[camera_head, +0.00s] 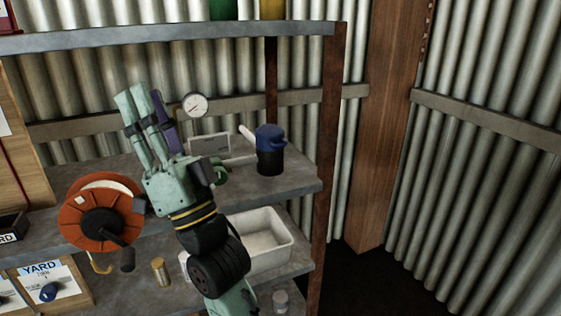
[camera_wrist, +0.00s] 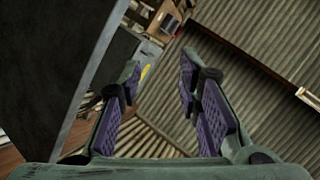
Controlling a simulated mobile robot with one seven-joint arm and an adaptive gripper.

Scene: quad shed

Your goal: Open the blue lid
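The blue lid (camera_head: 270,131) sits closed on top of a dark upright canister (camera_head: 270,160) near the right end of the middle shelf. My gripper (camera_head: 148,95) is to the left of the canister, raised in front of the shelf, with its fingers pointing up and away from the lid. In the wrist view, its purple-padded fingers (camera_wrist: 158,70) are spread apart with nothing between them. The lid cannot be made out in the wrist view. My gripper is not touching the canister.
A round gauge (camera_head: 195,105) and a grey box (camera_head: 209,145) stand behind my gripper. An orange reel (camera_head: 100,216) is at left. A white tray (camera_head: 262,252) sits on the lower shelf. Corrugated walls enclose the corner.

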